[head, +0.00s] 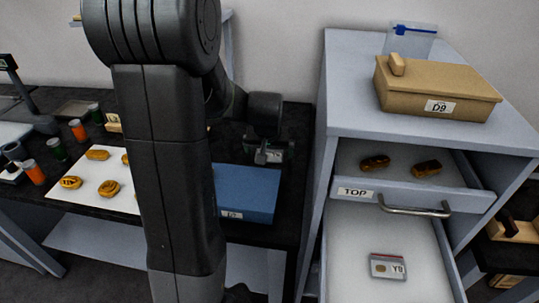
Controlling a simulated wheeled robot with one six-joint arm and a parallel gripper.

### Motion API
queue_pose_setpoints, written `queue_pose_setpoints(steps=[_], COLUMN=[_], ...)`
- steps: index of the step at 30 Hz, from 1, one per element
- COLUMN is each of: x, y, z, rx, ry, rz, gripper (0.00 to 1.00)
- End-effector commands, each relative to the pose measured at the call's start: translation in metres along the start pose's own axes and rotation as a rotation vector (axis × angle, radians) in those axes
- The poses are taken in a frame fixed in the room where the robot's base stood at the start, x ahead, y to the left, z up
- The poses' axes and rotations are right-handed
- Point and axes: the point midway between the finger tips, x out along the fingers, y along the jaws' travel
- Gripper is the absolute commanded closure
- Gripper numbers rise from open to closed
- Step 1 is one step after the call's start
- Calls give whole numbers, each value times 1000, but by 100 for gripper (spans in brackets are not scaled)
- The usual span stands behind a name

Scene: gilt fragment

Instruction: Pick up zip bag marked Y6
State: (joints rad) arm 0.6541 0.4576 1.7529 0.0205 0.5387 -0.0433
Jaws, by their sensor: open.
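A small clear zip bag (388,267) with a red strip lies flat in the open lower drawer (350,225) at the lower right. Its label starts with Y; the second character is too small to be sure of, 6 or 0. Another clear zip bag (411,40) with a blue strip stands on top of the cabinet, behind a box, with no readable label. My gripper (263,157) is open over the dark table, left of the cabinet and well away from the drawer bag.
The grey cabinet (345,95) carries a tan box (437,87) marked D9. Its upper drawer, marked TOP (356,192), is partly open above the lower one and holds two brown pieces (375,162). A blue box (246,190) stands on the table. My arm hides the table's middle.

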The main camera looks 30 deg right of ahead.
Motion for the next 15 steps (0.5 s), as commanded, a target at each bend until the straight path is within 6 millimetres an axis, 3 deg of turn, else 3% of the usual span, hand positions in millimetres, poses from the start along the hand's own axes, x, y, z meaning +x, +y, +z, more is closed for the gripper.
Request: queue_pose_setpoints(steps=[5,12,15], x=[0,0,0], y=[0,0,0], z=[0,0,0], rx=[0,0,0], ry=[0,0,0], rz=[0,0,0], gripper=[0,45,45])
